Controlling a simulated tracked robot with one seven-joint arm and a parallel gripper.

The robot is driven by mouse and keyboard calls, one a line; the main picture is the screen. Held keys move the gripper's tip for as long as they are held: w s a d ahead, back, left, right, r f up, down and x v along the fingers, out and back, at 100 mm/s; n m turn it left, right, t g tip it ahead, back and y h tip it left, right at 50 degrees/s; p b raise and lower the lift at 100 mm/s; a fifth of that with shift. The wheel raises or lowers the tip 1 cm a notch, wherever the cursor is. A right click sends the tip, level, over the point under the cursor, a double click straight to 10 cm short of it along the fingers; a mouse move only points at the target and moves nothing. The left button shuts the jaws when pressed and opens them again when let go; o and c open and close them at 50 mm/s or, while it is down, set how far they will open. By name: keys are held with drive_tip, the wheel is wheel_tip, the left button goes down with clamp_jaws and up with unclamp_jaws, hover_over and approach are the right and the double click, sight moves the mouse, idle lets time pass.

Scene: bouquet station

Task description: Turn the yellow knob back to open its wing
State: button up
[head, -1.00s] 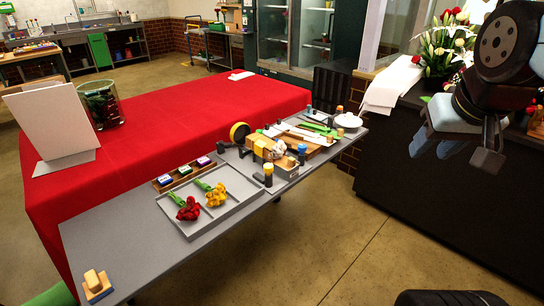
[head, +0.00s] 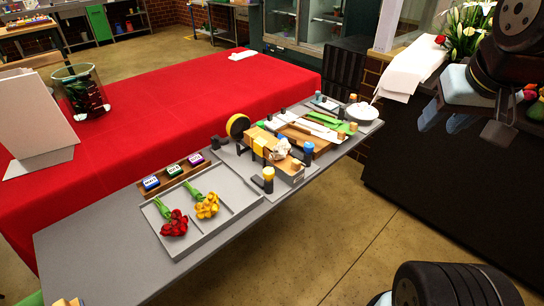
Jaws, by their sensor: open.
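A dark post with a yellow cap (head: 268,174) stands at the near edge of the grey fixture board (head: 243,165), and looks like the yellow knob. A second post with a blue cap (head: 308,148) stands farther along the same edge. Between them is a wooden block with a yellow band (head: 262,143) and a pale wrapped bundle (head: 281,148). Which flap is the yellow knob's wing, and its angle, is too small to tell. My gripper (head: 470,122) hangs at the upper right, open and empty, well apart from the fixture and over the dark counter side.
A grey tray (head: 238,213) holds red and yellow flowers. Behind it are several labelled blocks (head: 173,169). A yellow-faced roll (head: 237,125) stands at the fixture's back. A white bowl (head: 363,112) sits at the table's far end.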

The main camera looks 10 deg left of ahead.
drive_tip(key=shift+o, duration=1.3)
drive_tip(key=shift+w+a, duration=0.3)
drive_tip(key=shift+w, duration=0.05)
drive_tip(key=g, duration=0.6)
hover_over(269, 170)
wheel_tip(269, 170, down, 10)
wheel_tip(269, 170, down, 14)
drive_tip(key=shift+r, duration=0.25)
drive_tip(key=c, duration=1)
drive_tip(key=shift+n, duration=0.3)
drive_tip(key=shift+c, duration=0.2)
